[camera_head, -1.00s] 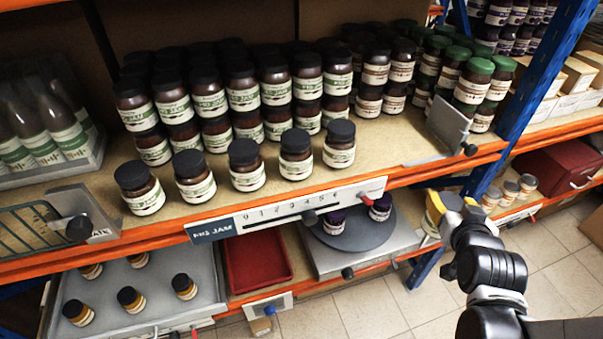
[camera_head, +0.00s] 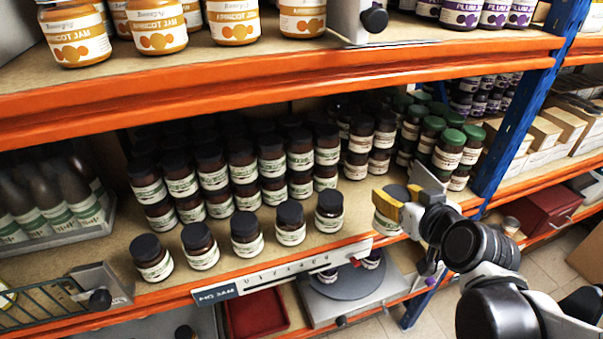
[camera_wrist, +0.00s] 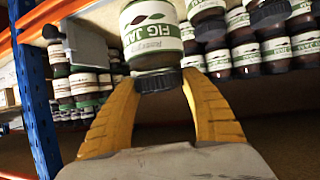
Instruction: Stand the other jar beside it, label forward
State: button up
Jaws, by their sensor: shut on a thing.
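On the shelf, several dark-lidded jars form a spaced front row, from the leftmost jar (camera_head: 151,258) to the rightmost jar (camera_head: 330,211), labels facing front. Which one is "it" I cannot tell.
A tag rail with a scale (camera_head: 285,272) runs along the shelf edge. A blue post (camera_head: 520,120) and green-lidded jars (camera_head: 449,148) stand to the right. An upper shelf edge (camera_head: 250,85) overhangs. Bare shelf (camera_head: 358,205) lies right of the front row.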

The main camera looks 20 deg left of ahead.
jog(key=shift+a+r+p, duration=0.15)
jog(key=shift+a+r, duration=0.2)
jog(key=shift+r, duration=0.25)
jog(key=shift+a+r+p, duration=0.15)
jog(key=shift+a+r, duration=0.2)
jog(key=shift+r, duration=0.2)
jog(key=w+a+f+b, duration=0.3)
jog(key=w+f+b, duration=0.2)
jog(key=w+f, duration=0.5)
jog(key=shift+w+a+f+b, duration=0.35)
jog(key=shift+w+f, duration=0.05)
jog(key=shift+w, duration=0.05)
jog(key=shift+f, duration=0.15)
jog(key=o, duration=1.3)
jog(key=shift+c, duration=0.2)
jog(key=shift+o, duration=0.6)
